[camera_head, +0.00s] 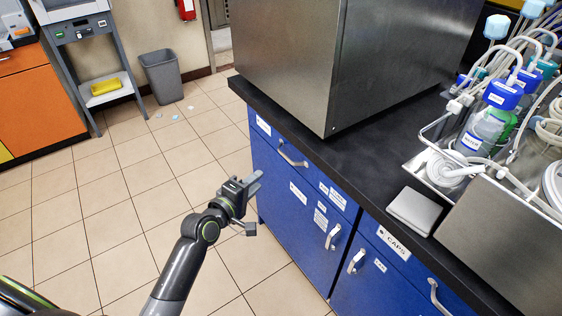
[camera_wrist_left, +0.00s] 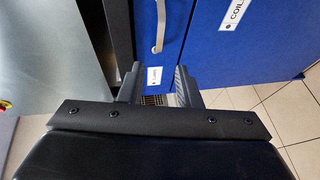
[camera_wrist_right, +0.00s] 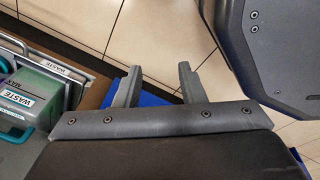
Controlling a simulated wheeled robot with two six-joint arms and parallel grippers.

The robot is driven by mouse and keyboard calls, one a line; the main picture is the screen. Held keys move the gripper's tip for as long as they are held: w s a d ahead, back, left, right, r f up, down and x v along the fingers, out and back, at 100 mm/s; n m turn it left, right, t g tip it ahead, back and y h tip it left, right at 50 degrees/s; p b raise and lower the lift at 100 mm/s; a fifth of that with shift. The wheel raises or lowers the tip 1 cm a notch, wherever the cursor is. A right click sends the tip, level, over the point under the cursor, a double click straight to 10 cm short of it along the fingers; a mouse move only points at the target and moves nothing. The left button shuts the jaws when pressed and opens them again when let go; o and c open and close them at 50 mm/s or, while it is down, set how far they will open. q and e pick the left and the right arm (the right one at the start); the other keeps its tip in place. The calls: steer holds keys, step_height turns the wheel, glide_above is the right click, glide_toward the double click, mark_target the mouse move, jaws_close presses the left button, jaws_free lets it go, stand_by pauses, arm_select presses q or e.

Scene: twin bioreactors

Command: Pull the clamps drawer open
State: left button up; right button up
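The blue drawer front (camera_head: 273,142) at the left end of the cabinet's top row sits flush and looks shut. It has a silver bar handle (camera_head: 292,156) and a white label (camera_head: 263,125) too small to read there. My left gripper (camera_head: 256,184) is in front of the cabinet, below and left of that handle, apart from it. In the left wrist view its two fingers (camera_wrist_left: 160,86) are spread and empty, with a small white label (camera_wrist_left: 154,76) and a curved handle (camera_wrist_left: 160,28) ahead. My right gripper (camera_wrist_right: 157,84) is open and empty, out of the head view.
A CAPS drawer (camera_head: 393,243) is to the right, with cupboard door handles (camera_head: 333,236) below. The black counter (camera_head: 352,170) carries a steel box (camera_head: 300,60), a grey pad (camera_head: 414,211) and a tray of bottles.

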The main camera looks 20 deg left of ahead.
arm_select(q)
steer(key=b+x, duration=0.1)
steer(key=x, duration=1.2)
steer(key=shift+w+b, duration=0.3)
steer(key=shift+b, duration=0.1)
steer(key=shift+f, duration=0.1)
jaws_close()
